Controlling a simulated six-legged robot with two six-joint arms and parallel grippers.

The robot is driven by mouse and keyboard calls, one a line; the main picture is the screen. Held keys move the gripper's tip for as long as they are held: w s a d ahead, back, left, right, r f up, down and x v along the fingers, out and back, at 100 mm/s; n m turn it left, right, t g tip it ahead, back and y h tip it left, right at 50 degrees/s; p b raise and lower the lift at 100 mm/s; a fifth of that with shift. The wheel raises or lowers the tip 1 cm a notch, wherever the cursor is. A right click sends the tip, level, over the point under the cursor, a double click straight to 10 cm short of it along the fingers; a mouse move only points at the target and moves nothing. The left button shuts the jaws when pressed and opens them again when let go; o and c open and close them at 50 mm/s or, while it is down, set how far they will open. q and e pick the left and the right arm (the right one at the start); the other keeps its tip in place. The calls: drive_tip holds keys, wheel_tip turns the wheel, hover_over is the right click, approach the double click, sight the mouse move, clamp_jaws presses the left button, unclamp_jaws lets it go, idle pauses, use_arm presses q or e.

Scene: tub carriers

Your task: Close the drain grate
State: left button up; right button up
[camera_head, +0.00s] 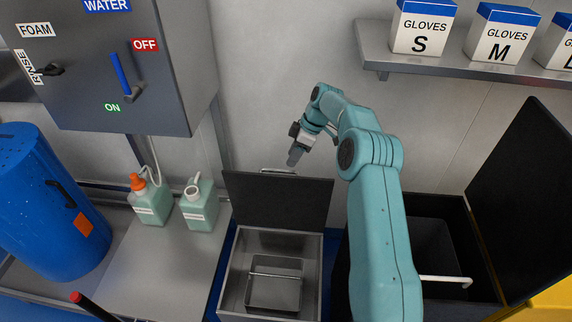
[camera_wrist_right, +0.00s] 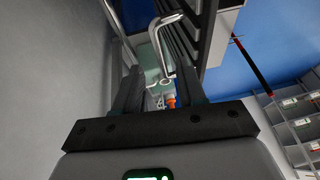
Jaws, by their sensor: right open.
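The drain grate (camera_head: 278,202) is a dark panel standing raised at the back of an open steel drain box (camera_head: 238,290). A thin metal handle (camera_head: 278,171) shows at its upper edge. My right gripper (camera_head: 296,155) is just above that handle, pointing down. In the right wrist view my right gripper (camera_wrist_right: 158,85) has its two fingers apart, and the bent handle (camera_wrist_right: 160,35) shows beyond the fingertips, with the slatted dark grate (camera_wrist_right: 190,45) beside it. I cannot tell whether they touch. My left gripper is out of view.
A steel basket (camera_head: 275,290) sits inside the drain box. Two green jugs (camera_head: 200,208) stand on the counter to the left, beside a blue drum (camera_head: 45,205). An open dark bin (camera_head: 435,250) is at right. A glove shelf (camera_head: 460,60) hangs above.

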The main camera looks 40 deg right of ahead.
drive_tip(key=x, duration=0.5)
drive_tip(key=shift+f+p, duration=0.1)
drive_tip(key=shift+p, duration=0.2)
clamp_jaws()
